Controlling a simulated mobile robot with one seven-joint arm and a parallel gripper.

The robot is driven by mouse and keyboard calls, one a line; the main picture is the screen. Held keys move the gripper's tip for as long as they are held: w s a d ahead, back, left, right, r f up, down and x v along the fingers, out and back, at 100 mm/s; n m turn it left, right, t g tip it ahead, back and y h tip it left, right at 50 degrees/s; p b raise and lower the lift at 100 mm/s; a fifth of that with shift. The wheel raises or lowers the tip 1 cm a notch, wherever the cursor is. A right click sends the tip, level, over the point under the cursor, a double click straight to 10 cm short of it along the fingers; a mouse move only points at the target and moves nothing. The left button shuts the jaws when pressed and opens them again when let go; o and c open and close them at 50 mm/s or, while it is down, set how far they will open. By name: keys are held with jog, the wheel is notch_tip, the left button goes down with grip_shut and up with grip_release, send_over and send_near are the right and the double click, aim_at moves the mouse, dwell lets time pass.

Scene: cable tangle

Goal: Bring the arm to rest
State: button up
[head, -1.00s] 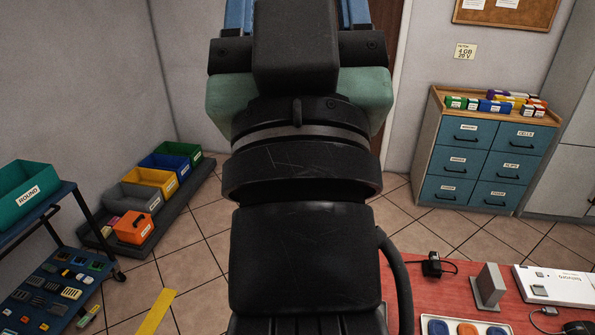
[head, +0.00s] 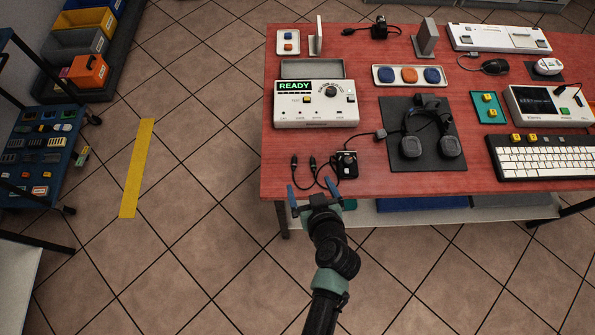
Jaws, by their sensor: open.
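My gripper (head: 310,193) is at the front left edge of the red table (head: 230,0) in the head view.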

jog(key=b+x, duration=0.1)
jog(key=x, duration=0.2)
jog(key=s+f+b+x, duration=0.1)
jog(key=b+x, duration=0.1)
jog(key=x, duration=0.1)
jog(key=f+b+x, duration=0.1)
jog(key=b+x, duration=0.1)
jog(key=x, duration=0.2)
jog(key=shift+s+a, duration=0.25)
jog(key=shift+a, duration=0.05)
jog(key=shift+s+r, duration=0.1)
jog(key=shift+r, duration=0.1)
